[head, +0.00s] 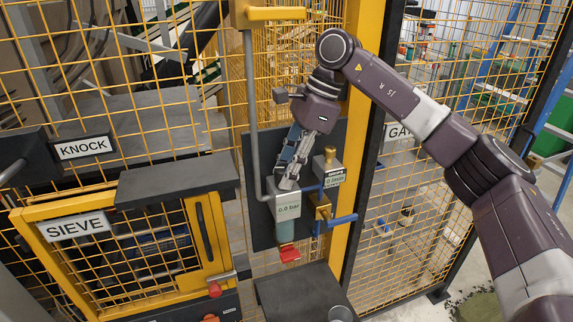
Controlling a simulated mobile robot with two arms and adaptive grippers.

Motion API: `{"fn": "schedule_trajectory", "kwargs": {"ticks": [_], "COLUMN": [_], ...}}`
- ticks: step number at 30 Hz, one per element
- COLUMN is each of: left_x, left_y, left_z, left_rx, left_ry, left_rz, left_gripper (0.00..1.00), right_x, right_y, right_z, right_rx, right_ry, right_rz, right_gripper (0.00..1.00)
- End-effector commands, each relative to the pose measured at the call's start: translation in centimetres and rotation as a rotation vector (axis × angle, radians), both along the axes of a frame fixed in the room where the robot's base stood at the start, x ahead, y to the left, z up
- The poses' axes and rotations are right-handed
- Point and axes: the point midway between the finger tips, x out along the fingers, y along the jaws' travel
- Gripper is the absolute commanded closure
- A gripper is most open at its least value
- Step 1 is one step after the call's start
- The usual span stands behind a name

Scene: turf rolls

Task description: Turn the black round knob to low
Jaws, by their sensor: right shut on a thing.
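My right gripper (288,183) reaches down from the upper right. Its fingers are closed around the top of a grey pressure regulator (286,207) whose display reads 0.0 bar. The black round knob is at the fingertips, and the fingers hide nearly all of it, so its setting cannot be read. The regulator is on a dark panel (262,235) on the yellow post, with a greenish bowl and a red part (289,254) below it. My left gripper is not in view.
Right beside the regulator is a brass fitting (329,158) with a small label and a blue lever valve (338,221). A grey pipe (252,110) runs down at its left. Yellow mesh fencing surrounds the panel. A SIEVE door (205,222) stands at the left.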

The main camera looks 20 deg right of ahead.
Motion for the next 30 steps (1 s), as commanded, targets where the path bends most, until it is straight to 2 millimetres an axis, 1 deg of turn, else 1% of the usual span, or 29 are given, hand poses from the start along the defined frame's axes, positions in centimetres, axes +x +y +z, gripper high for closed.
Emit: {"fn": "schedule_trajectory", "kwargs": {"ticks": [1,9,21,22,24,27,30], "left_x": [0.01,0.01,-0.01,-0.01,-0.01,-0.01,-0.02], "left_y": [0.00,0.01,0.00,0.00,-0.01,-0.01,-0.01], "left_z": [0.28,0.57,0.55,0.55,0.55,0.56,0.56], "left_rx": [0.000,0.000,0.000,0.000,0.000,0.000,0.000], "left_ry": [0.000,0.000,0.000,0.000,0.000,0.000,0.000], "left_rz": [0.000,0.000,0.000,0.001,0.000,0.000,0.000], "left_gripper": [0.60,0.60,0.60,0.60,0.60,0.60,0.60], "right_x": [-0.04,-0.03,-0.05,-0.05,-0.06,-0.03,0.02], "right_y": [0.12,0.14,0.14,0.14,0.14,0.11,0.09], "right_z": [0.04,-0.10,-0.19,-0.20,-0.19,-0.15,-0.07], "right_rx": [0.000,0.000,0.000,-0.001,-0.001,0.000,0.000], "right_ry": [0.003,0.001,0.003,0.003,0.003,0.001,-0.001], "right_rz": [0.020,0.077,0.082,0.082,0.082,0.082,0.080], "right_gripper": [0.95,0.95,0.95,0.70,0.62,0.53,0.53]}}
